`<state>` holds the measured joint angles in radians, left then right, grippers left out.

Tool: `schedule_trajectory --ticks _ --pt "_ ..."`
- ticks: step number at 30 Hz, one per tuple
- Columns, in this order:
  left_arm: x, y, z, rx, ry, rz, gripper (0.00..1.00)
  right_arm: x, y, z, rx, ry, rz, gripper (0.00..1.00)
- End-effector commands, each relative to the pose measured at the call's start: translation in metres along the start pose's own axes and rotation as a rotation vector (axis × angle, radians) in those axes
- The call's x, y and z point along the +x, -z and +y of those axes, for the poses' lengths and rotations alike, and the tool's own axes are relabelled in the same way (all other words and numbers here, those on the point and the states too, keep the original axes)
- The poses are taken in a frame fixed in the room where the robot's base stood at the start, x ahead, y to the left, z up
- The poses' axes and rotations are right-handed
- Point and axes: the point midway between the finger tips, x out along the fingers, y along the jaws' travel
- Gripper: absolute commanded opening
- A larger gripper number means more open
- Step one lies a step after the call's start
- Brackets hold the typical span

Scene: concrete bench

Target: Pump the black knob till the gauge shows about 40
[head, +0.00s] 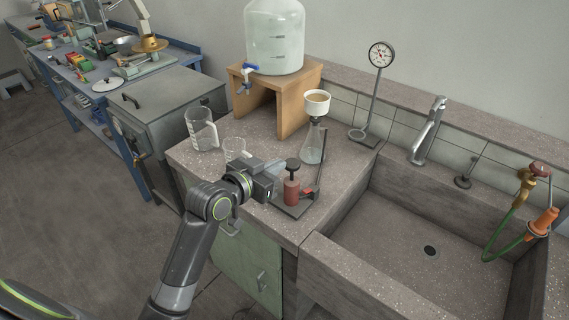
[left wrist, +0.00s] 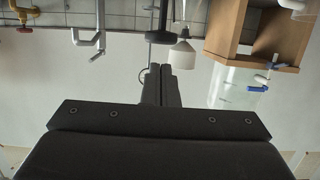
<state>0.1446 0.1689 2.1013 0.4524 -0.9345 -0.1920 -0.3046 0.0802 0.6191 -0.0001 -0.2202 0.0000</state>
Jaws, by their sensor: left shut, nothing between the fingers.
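The black knob (head: 293,163) tops a red pump cylinder (head: 291,190) on a dark base at the bench's front corner. The knob stands raised, with a short rod showing under it. In the left wrist view, which is upside down, the knob (left wrist: 161,37) appears just beyond my fingertips. The round white gauge (head: 381,55) stands on a post at the back; its needle is too small to read. My left gripper (head: 276,173) is shut and empty, just left of the knob; contact cannot be told. Its closed fingers show in the left wrist view (left wrist: 166,72). My right gripper is out of view.
A flask (head: 314,145) with a white funnel (head: 317,100) stands behind the pump. Two glass beakers (head: 202,130) (head: 235,149) stand to the left. A wooden stand (head: 307,73) bears a large bottle (head: 275,35). The sink (head: 400,240) lies right of the pump.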

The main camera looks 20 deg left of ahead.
Motion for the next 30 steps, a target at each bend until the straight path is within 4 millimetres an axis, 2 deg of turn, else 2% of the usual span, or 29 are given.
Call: schedule_trajectory --ticks 3,6,12,30 --pt "-0.023 -0.001 0.0 0.003 0.001 0.0 0.0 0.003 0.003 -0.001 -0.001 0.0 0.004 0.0" --pt "-0.037 -0.001 0.0 0.004 0.0 -0.001 0.0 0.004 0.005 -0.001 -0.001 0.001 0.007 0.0" --pt "-0.054 0.0 0.0 0.0 0.0 0.0 0.0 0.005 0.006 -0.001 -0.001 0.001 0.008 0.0" --pt "-0.057 0.001 0.0 0.0 -0.001 0.001 0.0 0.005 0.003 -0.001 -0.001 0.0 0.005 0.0"
